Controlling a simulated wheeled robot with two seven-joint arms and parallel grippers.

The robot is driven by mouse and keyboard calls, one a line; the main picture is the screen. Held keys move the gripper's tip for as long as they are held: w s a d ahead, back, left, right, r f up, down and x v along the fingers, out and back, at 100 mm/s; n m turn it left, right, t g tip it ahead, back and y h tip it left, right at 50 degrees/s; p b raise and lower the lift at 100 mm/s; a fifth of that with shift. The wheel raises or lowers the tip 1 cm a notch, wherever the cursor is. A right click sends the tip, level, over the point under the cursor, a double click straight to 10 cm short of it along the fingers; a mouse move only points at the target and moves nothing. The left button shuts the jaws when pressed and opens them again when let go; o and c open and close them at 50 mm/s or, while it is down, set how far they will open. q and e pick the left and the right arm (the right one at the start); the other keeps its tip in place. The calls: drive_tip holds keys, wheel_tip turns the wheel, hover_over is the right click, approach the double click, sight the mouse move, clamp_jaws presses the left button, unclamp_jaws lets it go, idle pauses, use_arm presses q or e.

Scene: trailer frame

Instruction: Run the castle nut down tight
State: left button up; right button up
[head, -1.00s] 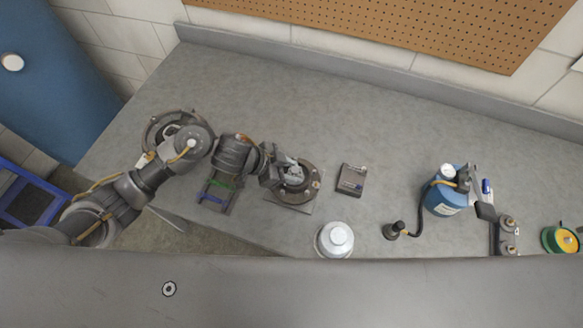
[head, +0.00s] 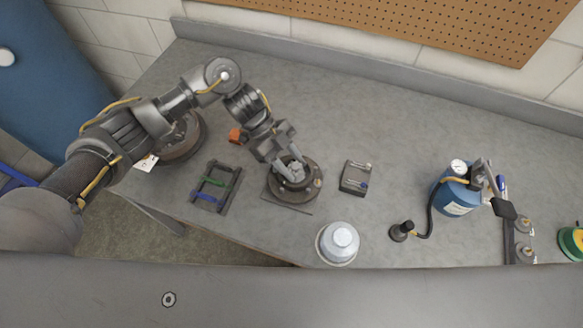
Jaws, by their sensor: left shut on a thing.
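A dark round hub (head: 311,190) with a studded flange stands on a flat plate (head: 277,206) on the workbench. My left gripper (head: 292,172) reaches down onto the middle of the hub from above and behind. Its fingers are shut on a small grey part at the hub's centre. This looks like the castle nut, mostly hidden by the fingers, so its seating cannot be seen. My right gripper is not in view.
A small dark box (head: 355,178) and a white-silver domed cap (head: 339,241) are right of the hub. A rack with green and blue tools (head: 215,187) is left. A blue canister (head: 457,192) with a hose stands further right. The back of the bench is clear.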

use_arm(q)
drive_tip(key=shift+m+g+y+b, duration=0.3)
drive_tip(key=shift+m+b, duration=0.05)
drive_tip(key=shift+m, duration=0.15)
drive_tip(key=o, duration=0.7)
drive_tip(key=shift+d, duration=0.1)
drive_tip(key=b+v, duration=0.3)
drive_tip(key=v, duration=0.8)
